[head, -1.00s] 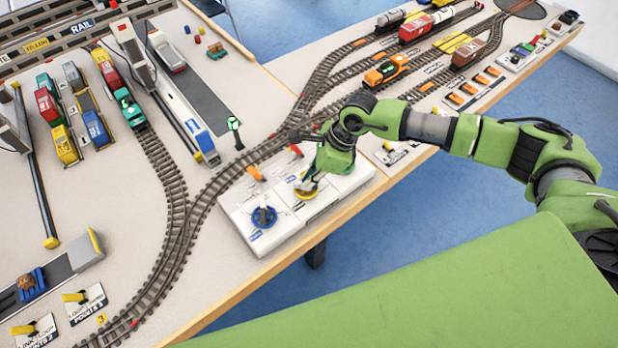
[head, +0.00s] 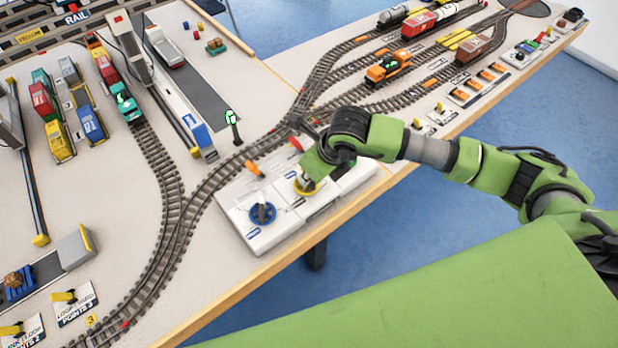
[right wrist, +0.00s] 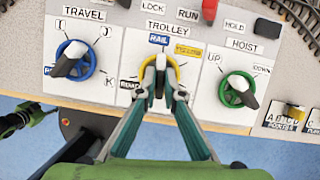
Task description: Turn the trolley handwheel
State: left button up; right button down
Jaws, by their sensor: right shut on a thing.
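The trolley handwheel (right wrist: 176,70) is a yellow wheel on the white control panel, in the middle of the right wrist view under the label TROLLEY. It also shows in the head view (head: 303,190), partly covered by my gripper. Its grip bar has a white end, which points up towards the RAIL label (right wrist: 159,39). The YELLOW label (right wrist: 188,50) is to its right and a partly hidden label is to its left. My right gripper (right wrist: 161,84) is shut on the bar from above; the fingers hide the wheel's lower part.
The blue travel wheel (right wrist: 74,67) and the green hoist wheel (right wrist: 238,90) flank the trolley wheel closely. A red RUN lever (right wrist: 209,10) stands behind. Tracks run beyond the panel (head: 333,209), with an orange locomotive (head: 388,70) further back.

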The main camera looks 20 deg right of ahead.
jog(key=shift+m, duration=0.5)
jog(key=c, duration=2.2)
grip_release()
jog(key=shift+o, duration=0.2)
jog(key=shift+r, duration=0.1)
jog(key=v, duration=1.2)
jog(key=shift+s+a, duration=0.1)
